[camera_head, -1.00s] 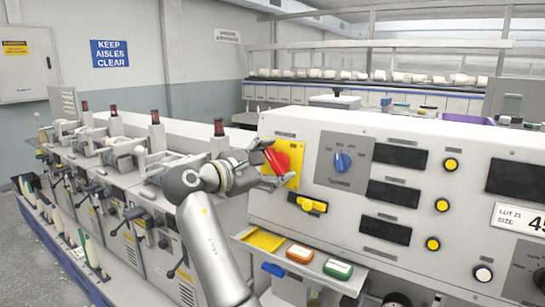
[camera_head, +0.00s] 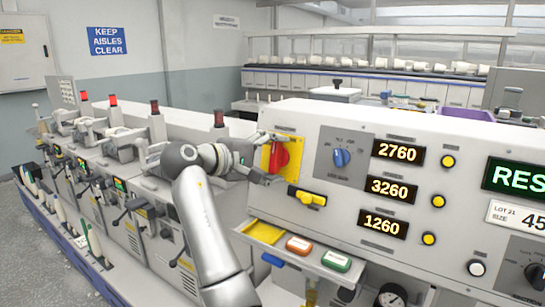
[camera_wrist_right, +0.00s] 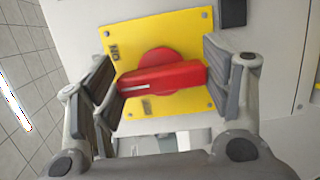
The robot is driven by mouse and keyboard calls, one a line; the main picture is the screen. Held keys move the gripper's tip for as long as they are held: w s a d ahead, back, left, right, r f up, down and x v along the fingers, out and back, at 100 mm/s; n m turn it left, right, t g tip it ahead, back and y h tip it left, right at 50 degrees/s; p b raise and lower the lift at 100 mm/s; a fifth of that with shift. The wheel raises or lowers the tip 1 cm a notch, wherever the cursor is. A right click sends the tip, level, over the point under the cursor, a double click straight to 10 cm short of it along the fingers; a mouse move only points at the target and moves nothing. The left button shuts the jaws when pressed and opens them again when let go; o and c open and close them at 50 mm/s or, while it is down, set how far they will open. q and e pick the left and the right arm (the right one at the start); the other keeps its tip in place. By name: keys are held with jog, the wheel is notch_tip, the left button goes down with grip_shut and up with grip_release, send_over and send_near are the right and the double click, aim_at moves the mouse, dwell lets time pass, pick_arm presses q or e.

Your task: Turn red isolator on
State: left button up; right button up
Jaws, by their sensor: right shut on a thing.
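The red isolator handle (camera_head: 281,157) is on a yellow plate (camera_head: 295,145) at the left end of the white control panel. It stands close to upright. In the right wrist view the red handle (camera_wrist_right: 165,77) lies between the two grey finger pads, on a round red base. My right gripper (camera_head: 266,158) is shut on the handle, with one finger at each end of it. "NO" style lettering shows on the yellow plate (camera_wrist_right: 190,30) in the wrist view. My left gripper is not in view.
A blue knob (camera_head: 342,158) sits right of the isolator, and a yellow switch (camera_head: 307,197) below it. Lit number displays (camera_head: 398,152) and a green screen (camera_head: 514,178) are on the panel.

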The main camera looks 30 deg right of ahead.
dwell(0.4)
jog(key=o, duration=1)
jog(key=v, duration=1.2)
